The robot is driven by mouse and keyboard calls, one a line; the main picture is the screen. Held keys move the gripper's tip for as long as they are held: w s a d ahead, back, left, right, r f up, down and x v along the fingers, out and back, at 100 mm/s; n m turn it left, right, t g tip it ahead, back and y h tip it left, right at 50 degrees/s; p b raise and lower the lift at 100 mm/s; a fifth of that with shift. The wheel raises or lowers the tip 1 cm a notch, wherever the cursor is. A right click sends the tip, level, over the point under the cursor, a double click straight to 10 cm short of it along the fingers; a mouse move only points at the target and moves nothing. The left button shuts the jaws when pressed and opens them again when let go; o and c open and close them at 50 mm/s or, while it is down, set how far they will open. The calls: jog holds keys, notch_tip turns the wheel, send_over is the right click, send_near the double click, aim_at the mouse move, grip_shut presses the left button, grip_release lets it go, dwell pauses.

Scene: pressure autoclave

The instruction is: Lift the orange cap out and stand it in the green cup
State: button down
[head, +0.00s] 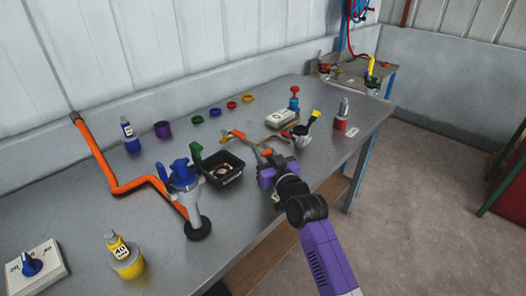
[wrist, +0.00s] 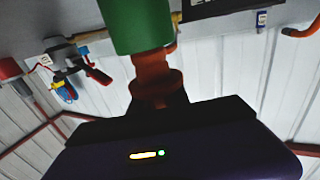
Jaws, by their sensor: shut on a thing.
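My gripper (head: 270,170) is at the front right of the bench, just right of a black tray. An orange piece (head: 267,152) shows at its tip. In the wrist view, my gripper's dark fingers are shut on this orange cap (wrist: 154,88), which has a wide end and a narrower neck. A green cylinder (wrist: 140,25), seemingly the green cup, is close by at the top of the wrist view, against the orange neck. I cannot tell whether the neck is inside it or only in line with it. In the head view this green cylinder is hidden by my gripper.
The black tray (head: 233,180) holds a round part.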

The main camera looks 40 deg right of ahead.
jog(key=shift+f+b, duration=0.5)
jog(key=shift+f, duration=0.1)
jog(key=c, duration=1.2)
grip_release()
jog(key=shift+o, duration=0.2)
jog(key=shift+s+f, duration=0.1)
jog(key=shift+s, duration=0.05)
jog(key=v, duration=0.7)
jog(key=shift+s+b, duration=0.15)
jog(key=shift+b, duration=0.15)
jog(key=shift+s+a, duration=0.1)
jog(key=shift+s, duration=0.05)
